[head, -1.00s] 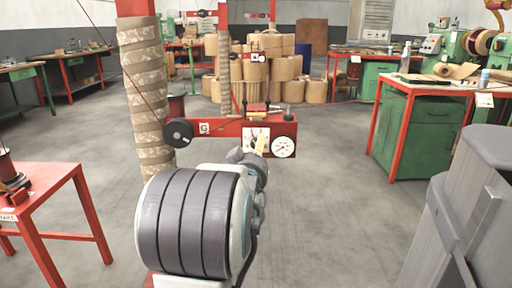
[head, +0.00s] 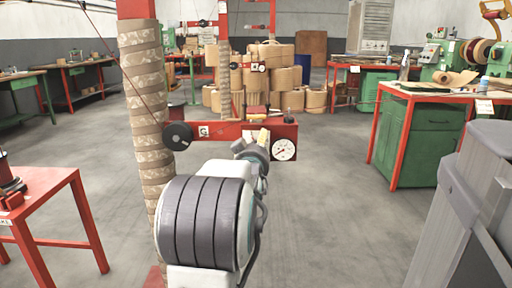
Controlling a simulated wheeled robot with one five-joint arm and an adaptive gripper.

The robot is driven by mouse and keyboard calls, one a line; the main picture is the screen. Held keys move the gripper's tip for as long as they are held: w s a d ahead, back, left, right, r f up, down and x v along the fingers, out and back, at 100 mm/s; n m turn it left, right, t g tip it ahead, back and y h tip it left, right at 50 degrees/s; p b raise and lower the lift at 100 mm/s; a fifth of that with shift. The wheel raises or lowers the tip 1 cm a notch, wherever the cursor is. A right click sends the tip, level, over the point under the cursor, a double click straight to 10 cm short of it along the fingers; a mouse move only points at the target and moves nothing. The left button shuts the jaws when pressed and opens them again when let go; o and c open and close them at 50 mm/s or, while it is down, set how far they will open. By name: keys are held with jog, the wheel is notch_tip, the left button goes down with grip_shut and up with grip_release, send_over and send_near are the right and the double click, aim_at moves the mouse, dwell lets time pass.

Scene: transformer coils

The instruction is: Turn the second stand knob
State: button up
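A red stand arm (head: 228,131) crosses the middle of the head view from a wrapped post. A black round wheel or knob (head: 177,136) is at its left end. A white dial gauge (head: 284,150) is at its right end, with a small dark knob (head: 289,119) above it. Further stands show behind, one with a small black knob (head: 261,67); I cannot tell which knob is the second stand's. My gripper (head: 257,146) is at the far end of my arm, overlapping the red arm just left of the gauge. Its fingers are mostly hidden, and contact is unclear.
A tan-wrapped post (head: 146,100) stands left of my arm. A red table (head: 40,207) is at the lower left. A green bench with red legs (head: 422,135) is at the right. Open grey floor lies between them; coils (head: 270,70) are stacked behind.

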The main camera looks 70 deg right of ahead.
grip_shut()
dwell(0.5)
jog(key=shift+m, duration=0.3)
jog(key=shift+r+m+y, duration=0.1)
jog(key=shift+m+y, duration=0.2)
jog(key=shift+m, duration=2.3)
jog(key=shift+w, duration=0.1)
grip_release()
jog(key=shift+a, duration=0.15)
